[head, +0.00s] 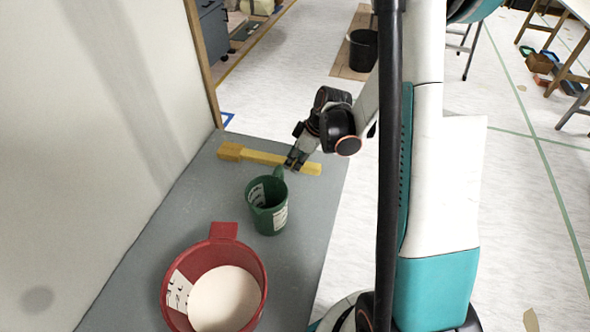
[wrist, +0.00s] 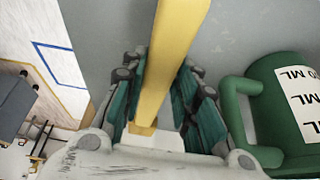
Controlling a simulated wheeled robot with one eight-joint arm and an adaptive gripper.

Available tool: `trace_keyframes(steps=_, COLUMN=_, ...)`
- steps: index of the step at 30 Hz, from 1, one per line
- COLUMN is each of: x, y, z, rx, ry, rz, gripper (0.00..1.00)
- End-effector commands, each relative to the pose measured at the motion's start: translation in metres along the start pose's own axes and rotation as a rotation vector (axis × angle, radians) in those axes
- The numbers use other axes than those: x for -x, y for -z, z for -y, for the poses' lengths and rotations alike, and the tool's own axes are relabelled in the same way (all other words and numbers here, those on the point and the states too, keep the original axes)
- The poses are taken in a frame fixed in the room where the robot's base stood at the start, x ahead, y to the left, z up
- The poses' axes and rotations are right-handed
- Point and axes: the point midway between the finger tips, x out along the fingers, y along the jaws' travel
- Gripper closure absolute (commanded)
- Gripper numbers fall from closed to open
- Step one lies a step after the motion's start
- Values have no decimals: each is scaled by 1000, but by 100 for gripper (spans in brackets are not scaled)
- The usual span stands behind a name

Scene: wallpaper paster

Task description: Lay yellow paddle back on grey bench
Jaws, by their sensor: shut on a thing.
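The yellow paddle (head: 262,157) is a long flat bar with a wider block at its left end. It lies across the far part of the grey bench (head: 305,230), on the surface or very close above it; I cannot tell which. My gripper (head: 295,160) reaches down at the paddle's right part and is shut on it. In the wrist view the paddle (wrist: 172,50) passes between the teal finger pads of my gripper (wrist: 163,95). The fingers hide a short stretch of the paddle.
A green measuring jug (head: 277,219) stands just in front of the paddle; its handle is close to my gripper in the wrist view (wrist: 258,112). A red pot (head: 174,312) with pale contents stands nearer. A wall (head: 100,110) bounds the bench's left side; floor lies right.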

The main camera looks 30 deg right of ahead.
Motion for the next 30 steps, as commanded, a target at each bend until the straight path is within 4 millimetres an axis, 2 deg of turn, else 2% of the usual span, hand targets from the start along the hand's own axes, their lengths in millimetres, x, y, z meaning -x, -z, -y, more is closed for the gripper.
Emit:
trace_keyframes(steps=8, x=-33, y=-14, z=0, rx=0, ry=0, rz=0, gripper=100)
trace_keyframes(steps=15, x=-34, y=-14, z=0, rx=0, ry=0, rz=0, gripper=100)
trace_keyframes(steps=16, x=-34, y=-14, z=0, rx=0, ry=0, rz=1, gripper=65)
trace_keyframes(steps=18, x=-34, y=-14, z=0, rx=0, ry=0, rz=1, gripper=52)
trace_keyframes(steps=30, x=-36, y=-15, z=0, rx=0, ry=0, rz=0, gripper=52)
